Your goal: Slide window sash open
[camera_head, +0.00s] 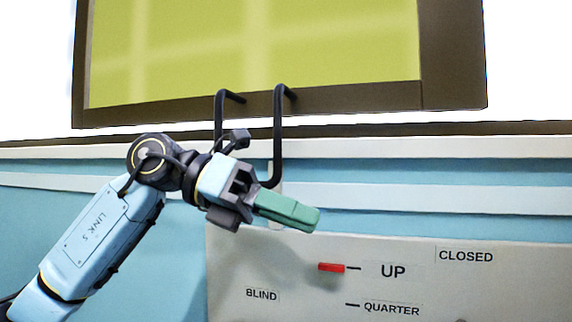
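The window sash has a brown frame (452,94) around a yellow-green pane (250,50) in the upper part of the head view. A bright white strip shows between its bottom edge and the sill (400,130). Two black bar handles, a left one (219,115) and a right one (278,135), hang at its lower edge. My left gripper (290,212) has green fingers, which look closed together with nothing visible between them. It is below the handles, with the right handle's lower end close to its body; I cannot tell whether they touch. My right gripper is not in view.
A pale panel (480,290) below the sill carries the labels UP, QUARTER, CLOSED and BLIND. A red marker (331,267) sits beside the UP mark, just below right of my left fingers. The wall (520,172) is blue with white rails.

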